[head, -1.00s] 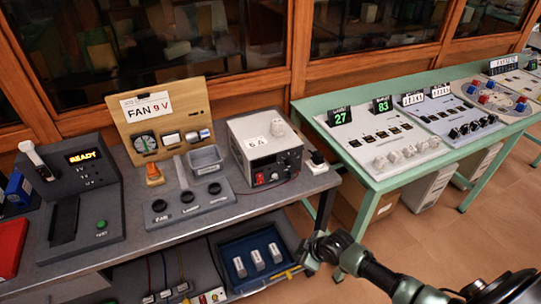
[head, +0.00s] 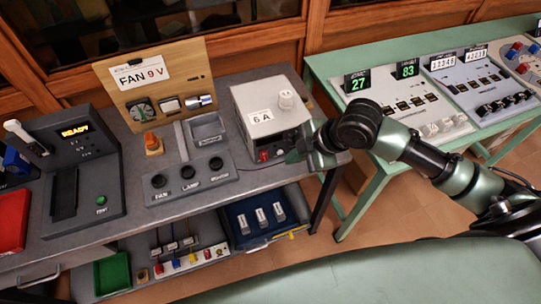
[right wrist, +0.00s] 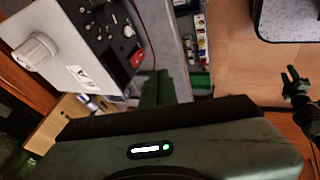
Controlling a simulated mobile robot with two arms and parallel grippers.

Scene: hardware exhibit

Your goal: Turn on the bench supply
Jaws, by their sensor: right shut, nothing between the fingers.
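The bench supply (head: 262,108) is a pale box with a "6 A" label and a white knob on top, at the right end of the grey bench. Its red switch (head: 263,155) sits low on the dark front; the switch also shows in the right wrist view (right wrist: 137,58). My right gripper (head: 294,156) is shut and empty, close to the front panel, just right of the switch. Its fingers (right wrist: 165,87) look apart from the switch in the wrist view. The gripper hides the panel's right part. A dark hand, apparently my left gripper (right wrist: 290,80), shows at the wrist view's right; its jaws are unclear.
A console reading "READY" (head: 85,150), a "FAN 9 V" board (head: 158,95) and a three-dial block (head: 190,180) stand left of the supply. A blue tray (head: 238,240) lies on the shelf below. A green table (head: 350,205) with meters is to the right.

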